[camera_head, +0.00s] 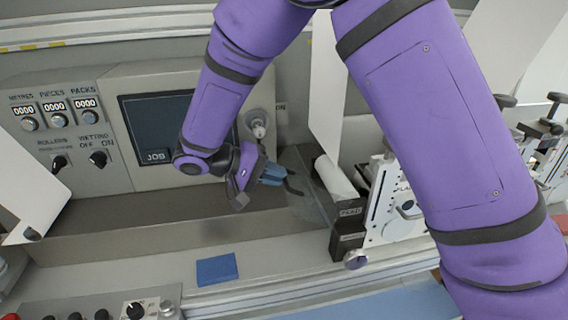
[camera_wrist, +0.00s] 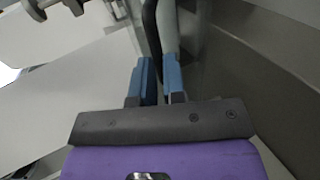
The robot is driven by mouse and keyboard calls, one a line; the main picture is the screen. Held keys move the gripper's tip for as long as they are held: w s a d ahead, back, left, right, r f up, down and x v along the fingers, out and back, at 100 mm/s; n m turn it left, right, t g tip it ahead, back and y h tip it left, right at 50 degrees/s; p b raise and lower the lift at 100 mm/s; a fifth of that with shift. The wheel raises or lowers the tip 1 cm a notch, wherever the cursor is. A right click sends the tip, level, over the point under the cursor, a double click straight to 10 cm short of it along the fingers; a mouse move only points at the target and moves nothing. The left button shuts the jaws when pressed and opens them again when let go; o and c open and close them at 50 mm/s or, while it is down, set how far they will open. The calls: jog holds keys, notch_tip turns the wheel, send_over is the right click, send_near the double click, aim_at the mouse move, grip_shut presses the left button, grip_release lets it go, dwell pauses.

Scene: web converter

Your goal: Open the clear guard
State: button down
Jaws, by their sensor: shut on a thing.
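The clear guard (camera_head: 308,205) is a see-through panel at the middle of the machine, left of a white roll. A black handle (camera_head: 294,188) stands out from its left side. My gripper (camera_head: 281,176) reaches in from the left, with its blue fingers at the handle. In the wrist view, the fingers of my gripper (camera_wrist: 160,82) are closed around the dark bar of the handle (camera_wrist: 152,28). The guard's outline is faint, and how far it is swung is hard to tell.
A control panel with a dark screen (camera_head: 160,120) stands behind my wrist. A white roll (camera_head: 335,178) and a black block with a knob (camera_head: 348,238) are right of the guard. A blue pad (camera_head: 216,269) lies on the front ledge. My forearm covers much of the right.

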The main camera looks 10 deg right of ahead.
jog(key=a+f, duration=0.4)
jog(key=f, duration=0.2)
jog(key=shift+f, duration=0.15)
dwell(0.4)
jog(key=c, duration=1.2)
grip_release()
jog(key=shift+a, duration=0.1)
jog(key=v, duration=1)
jog(key=shift+a, duration=0.25)
